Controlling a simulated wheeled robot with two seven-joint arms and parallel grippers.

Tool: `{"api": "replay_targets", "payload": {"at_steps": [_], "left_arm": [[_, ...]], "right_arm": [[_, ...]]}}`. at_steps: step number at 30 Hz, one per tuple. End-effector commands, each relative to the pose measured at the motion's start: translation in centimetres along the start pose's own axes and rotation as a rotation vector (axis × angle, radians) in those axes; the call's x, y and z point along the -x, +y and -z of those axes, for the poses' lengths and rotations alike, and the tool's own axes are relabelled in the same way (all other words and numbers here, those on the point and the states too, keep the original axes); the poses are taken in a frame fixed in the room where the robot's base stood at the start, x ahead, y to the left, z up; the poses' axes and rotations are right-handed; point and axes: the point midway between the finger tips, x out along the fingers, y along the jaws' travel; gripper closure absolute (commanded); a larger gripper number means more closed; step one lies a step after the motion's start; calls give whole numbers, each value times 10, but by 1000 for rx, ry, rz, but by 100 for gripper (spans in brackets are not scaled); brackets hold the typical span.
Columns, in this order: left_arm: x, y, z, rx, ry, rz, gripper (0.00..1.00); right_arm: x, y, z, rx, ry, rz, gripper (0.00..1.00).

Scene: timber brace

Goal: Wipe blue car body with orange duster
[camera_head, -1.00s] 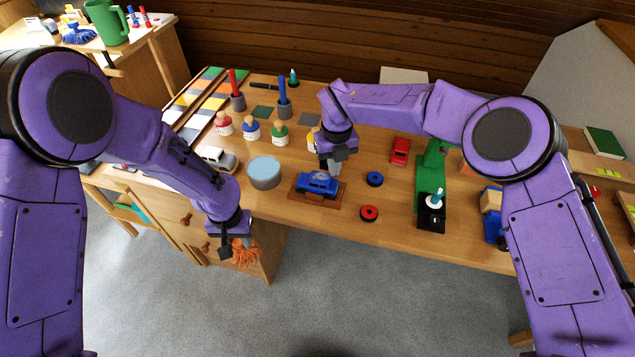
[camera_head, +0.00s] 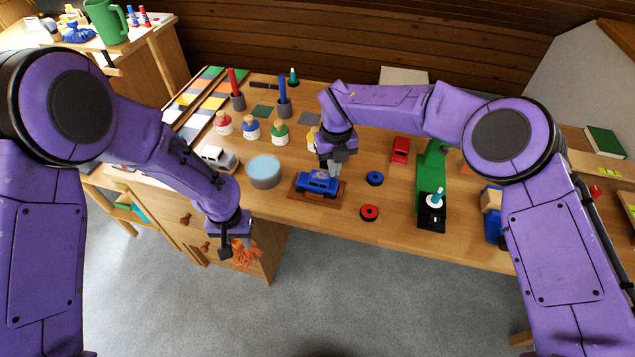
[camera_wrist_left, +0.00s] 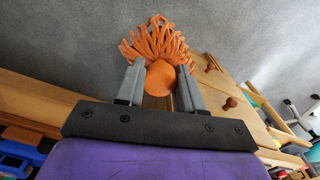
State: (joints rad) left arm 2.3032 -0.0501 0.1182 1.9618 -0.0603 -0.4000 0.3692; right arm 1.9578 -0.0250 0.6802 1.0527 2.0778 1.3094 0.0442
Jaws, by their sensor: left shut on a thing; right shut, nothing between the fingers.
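The blue car body (camera_head: 317,182) sits on a brown wooden board (camera_head: 335,201) near the front edge of the workbench. The orange duster (camera_head: 243,254) hangs from my left gripper (camera_head: 234,243), in front of the bench edge and lower left of the car. In the left wrist view my left gripper (camera_wrist_left: 160,85) is shut on the duster's round orange base, and its strands (camera_wrist_left: 155,40) fan out beyond the fingertips. My right gripper (camera_head: 334,164) is shut and empty, just behind and above the car. I cannot tell if its tips touch the car.
A round light-blue tin (camera_head: 264,171) and a white car (camera_head: 218,158) stand left of the blue car. A blue ring (camera_head: 375,178) and a red ring (camera_head: 369,213) lie right of it. A green tool (camera_head: 432,175) stands farther right. Paint bottles (camera_head: 251,130) stand behind.

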Motion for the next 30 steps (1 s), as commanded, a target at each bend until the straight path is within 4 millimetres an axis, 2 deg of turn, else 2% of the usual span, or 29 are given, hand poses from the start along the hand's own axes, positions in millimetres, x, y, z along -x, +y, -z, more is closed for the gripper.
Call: {"api": "replay_targets", "payload": {"at_steps": [9, 13, 30], "left_arm": [[-5, 0, 0, 0, 0, 0, 88], [-2, 0, 0, 0, 0, 0, 88], [36, 0, 0, 0, 0, 0, 88]], "right_arm": [[-7, 0, 0, 0, 0, -1, 100], [-3, 0, 0, -1, 0, -1, 100], [51, 0, 0, -1, 1, -1, 100]]}}
